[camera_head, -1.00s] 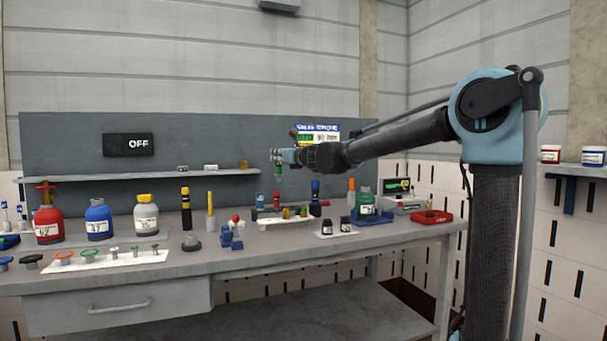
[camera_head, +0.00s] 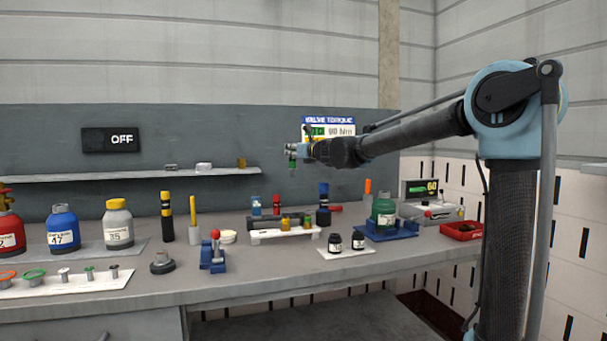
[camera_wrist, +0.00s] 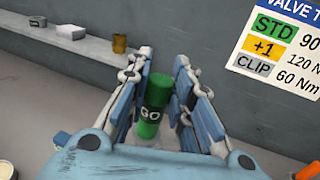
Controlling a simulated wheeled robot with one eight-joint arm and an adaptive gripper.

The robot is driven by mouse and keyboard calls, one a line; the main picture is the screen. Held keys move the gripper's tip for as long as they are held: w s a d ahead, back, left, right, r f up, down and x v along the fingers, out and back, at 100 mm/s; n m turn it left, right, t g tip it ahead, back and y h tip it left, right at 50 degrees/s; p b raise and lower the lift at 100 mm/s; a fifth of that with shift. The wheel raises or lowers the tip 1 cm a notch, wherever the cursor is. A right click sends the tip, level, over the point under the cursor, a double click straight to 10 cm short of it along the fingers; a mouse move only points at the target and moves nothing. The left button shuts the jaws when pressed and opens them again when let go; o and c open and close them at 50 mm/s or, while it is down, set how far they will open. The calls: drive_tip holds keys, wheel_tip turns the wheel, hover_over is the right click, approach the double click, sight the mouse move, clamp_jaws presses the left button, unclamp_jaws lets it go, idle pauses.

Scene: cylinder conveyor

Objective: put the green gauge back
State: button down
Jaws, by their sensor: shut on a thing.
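The green gauge (camera_wrist: 152,106) is a small green cylinder with a dark band marked "GO". My gripper (camera_wrist: 160,95) is shut on it, with a finger on each side, in the wrist view. In the head view my gripper (camera_head: 293,150) is in the air in front of the grey back panel, and the gauge (camera_head: 292,163) hangs below it, clear of the bench. A low white rack (camera_head: 258,240) stands on the bench below, with small dark, yellow and green pieces on it. The head view is too small to tell its slots.
A shelf (camera_head: 120,176) runs along the panel at left, with a small yellow-brown cylinder (camera_head: 242,162) near its right end. A green bottle (camera_head: 383,211) stands in a blue holder at right. Two black jars (camera_head: 346,242) stand in front of the rack. A red tray (camera_head: 461,231) is farther right.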

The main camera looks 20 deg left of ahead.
sight(296, 169)
drive_tip(key=shift+w+d+f, duration=0.1)
drive_tip(key=shift+w+d, duration=0.25)
drive_tip(key=shift+w, duration=0.1)
wheel_tip(296, 169, down, 8)
drive_tip(key=shift+w+d+r, duration=0.1)
drive_tip(key=shift+w+r, duration=0.05)
drive_tip(key=shift+r, duration=0.05)
wheel_tip(296, 169, down, 7)
idle(0.5)
idle(0.4)
drive_tip(key=shift+s, duration=0.25)
drive_tip(key=shift+d+f, duration=0.1)
drive_tip(key=shift+f, duration=1.6)
idle(0.5)
drive_tip(key=c, duration=1.3)
unclamp_jaws()
drive_tip(key=shift+c, duration=0.2)
drive_tip(key=shift+r, duration=0.1)
